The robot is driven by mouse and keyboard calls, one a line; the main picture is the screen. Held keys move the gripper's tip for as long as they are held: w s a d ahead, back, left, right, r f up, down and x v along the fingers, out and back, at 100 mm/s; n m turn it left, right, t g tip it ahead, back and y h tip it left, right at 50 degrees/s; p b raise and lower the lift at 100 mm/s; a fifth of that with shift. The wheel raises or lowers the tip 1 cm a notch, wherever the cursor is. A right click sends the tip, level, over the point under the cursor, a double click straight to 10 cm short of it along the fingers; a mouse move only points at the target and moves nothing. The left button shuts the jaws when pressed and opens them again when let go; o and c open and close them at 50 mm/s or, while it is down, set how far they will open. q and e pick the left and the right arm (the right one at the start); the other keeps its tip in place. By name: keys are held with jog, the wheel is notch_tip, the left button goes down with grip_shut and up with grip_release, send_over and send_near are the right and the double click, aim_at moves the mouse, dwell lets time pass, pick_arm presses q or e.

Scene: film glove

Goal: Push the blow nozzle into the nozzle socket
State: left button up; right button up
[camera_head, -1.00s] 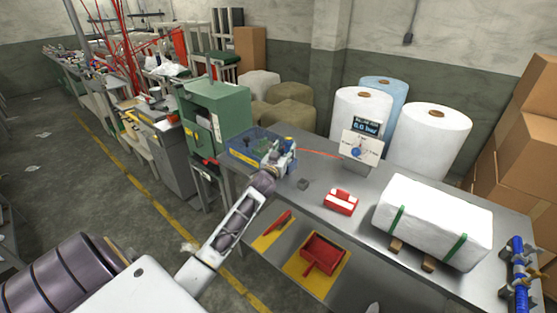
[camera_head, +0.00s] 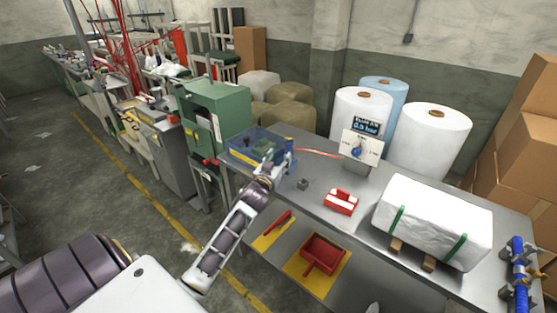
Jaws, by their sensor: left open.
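My left gripper (camera_head: 266,164) is open at the near right corner of the blue tray (camera_head: 237,156), beside a small blue-and-grey fixture (camera_head: 290,160) with a yellow part on it. A thin orange-red hose (camera_head: 318,153) runs from the gauge panel (camera_head: 361,147) to this fixture. The blow nozzle and the nozzle socket are too small or hidden at the fixture to tell apart. I cannot tell whether the gripper touches anything there. My right gripper is not in view.
On the grey bench stand a small dark block (camera_head: 303,184), a red-and-white box (camera_head: 341,201) and a strapped white bale (camera_head: 432,221). A red dustpan (camera_head: 322,254) lies on a yellow mat below. A green cabinet (camera_head: 215,115) stands behind the tray. White rolls (camera_head: 430,140) stand behind the bench.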

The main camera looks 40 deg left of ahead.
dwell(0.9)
pick_arm(q)
jog(key=s+d+f+m+g+h, duration=0.2)
jog(key=s+d+f+g, duration=0.3)
jog(key=s+d+f, duration=0.4)
jog(key=s+d+f+m+g+h, duration=0.1)
jog(key=s+d+f+g, duration=0.5)
jog(key=s, duration=0.6)
jog(key=s+d+f+m+g+h, duration=0.25)
jog(key=s+d, duration=0.35)
jog(key=s, duration=0.5)
notch_tip(320, 180, down, 32)
jog(key=s+g, duration=0.2)
jog(key=s+a+f, duration=0.2)
jog(key=s+f, duration=0.8)
jog(key=s, duration=0.1)
jog(key=s+a+f, duration=0.2)
jog(key=s+f, duration=0.8)
jog(key=s, duration=0.1)
jog(key=shift+s+g+y, duration=0.2)
jog(key=shift+g+y, duration=0.25)
